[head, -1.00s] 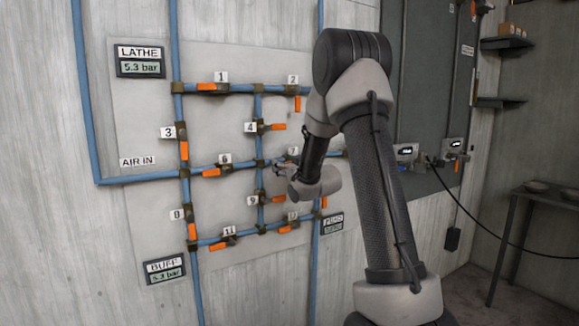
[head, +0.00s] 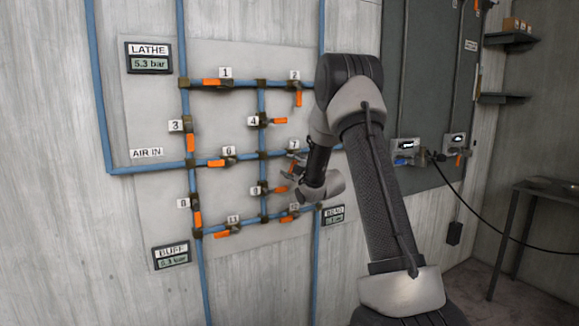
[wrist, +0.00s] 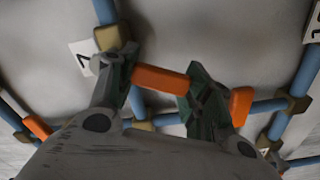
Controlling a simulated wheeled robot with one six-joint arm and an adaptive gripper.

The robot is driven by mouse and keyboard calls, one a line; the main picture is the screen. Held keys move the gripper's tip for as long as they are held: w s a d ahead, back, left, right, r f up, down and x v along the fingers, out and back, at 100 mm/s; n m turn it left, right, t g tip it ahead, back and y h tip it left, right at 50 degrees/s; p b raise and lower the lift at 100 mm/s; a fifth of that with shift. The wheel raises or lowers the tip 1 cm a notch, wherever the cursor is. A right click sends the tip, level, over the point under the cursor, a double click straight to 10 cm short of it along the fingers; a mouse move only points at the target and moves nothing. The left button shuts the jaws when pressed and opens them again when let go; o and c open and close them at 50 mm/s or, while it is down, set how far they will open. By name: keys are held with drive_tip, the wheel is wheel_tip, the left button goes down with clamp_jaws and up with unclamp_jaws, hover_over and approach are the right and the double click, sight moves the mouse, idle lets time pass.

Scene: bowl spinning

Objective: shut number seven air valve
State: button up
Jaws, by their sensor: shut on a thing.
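The number seven label (head: 293,144) shows on the pipe panel beside my forearm, and again at the upper left of the wrist view (wrist: 82,57). In the wrist view an orange valve handle (wrist: 160,82) lies between my two fingertips, close to that label, and crosses in front of the blue pipe at a steep angle. My gripper (wrist: 163,80) is shut on this handle, with a finger at each visible end. The valve's brass body (wrist: 108,38) is partly hidden by the left finger. In the head view my gripper (head: 290,174) is just below the label and largely hides the valve.
Other orange-handled valves surround it, including number four (head: 281,121) above and number six (head: 216,163) to the left. Another orange handle (wrist: 240,105) is close beside my right finger. A table (head: 545,190) stands at the far right.

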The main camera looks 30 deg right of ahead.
drive_tip(key=d+n, duration=0.1)
drive_tip(key=n, duration=0.1)
drive_tip(key=d+f+n, duration=0.1)
drive_tip(key=n, duration=0.2)
drive_tip(key=shift+d, duration=0.15)
drive_tip(key=shift+n, duration=0.3)
idle(0.3)
drive_tip(key=o, duration=1.5)
drive_tip(key=shift+c, duration=0.2)
drive_tip(key=shift+d, duration=0.1)
drive_tip(key=s, duration=1.2)
drive_tip(key=shift+d, duration=0.15)
